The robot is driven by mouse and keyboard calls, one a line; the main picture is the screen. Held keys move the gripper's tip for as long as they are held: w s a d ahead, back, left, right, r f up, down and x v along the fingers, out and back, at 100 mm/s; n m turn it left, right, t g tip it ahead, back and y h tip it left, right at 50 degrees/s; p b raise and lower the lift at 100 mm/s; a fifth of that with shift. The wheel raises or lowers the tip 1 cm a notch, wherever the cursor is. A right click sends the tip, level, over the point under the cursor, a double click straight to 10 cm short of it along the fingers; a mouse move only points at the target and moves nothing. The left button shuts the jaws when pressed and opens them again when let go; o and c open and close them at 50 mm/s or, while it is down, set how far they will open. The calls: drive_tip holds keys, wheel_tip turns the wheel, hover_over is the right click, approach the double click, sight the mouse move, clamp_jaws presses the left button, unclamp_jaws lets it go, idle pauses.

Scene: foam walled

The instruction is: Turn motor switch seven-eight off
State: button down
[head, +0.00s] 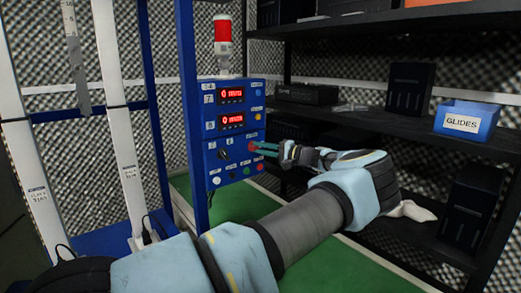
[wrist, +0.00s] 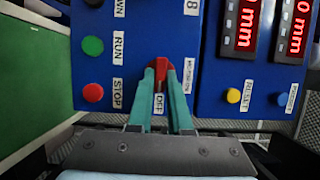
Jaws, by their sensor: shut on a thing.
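The fingers are shut on the switch's knob, one on each side. An "OFF" label (wrist: 158,103) shows between the fingers, below the knob in the wrist picture. In the head view my gripper (head: 256,147) reaches the panel from the right, and its fingers partly hide the switch. A second, black switch (head: 224,154) sits to its left.
Green RUN (wrist: 93,46) and red STOP (wrist: 93,93) buttons lie near the fingers. Red displays (head: 232,95) are higher on the panel. A blue post (head: 190,110) stands left. Dark shelves with a blue GLIDES bin (head: 466,119) stand right.

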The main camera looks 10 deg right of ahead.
drive_tip(key=c, duration=0.8)
unclamp_jaws()
drive_tip(key=shift+c, duration=0.2)
drive_tip(key=b+v, duration=0.1)
drive_tip(key=v, duration=0.9)
drive_tip(key=shift+s+d+b, duration=0.3)
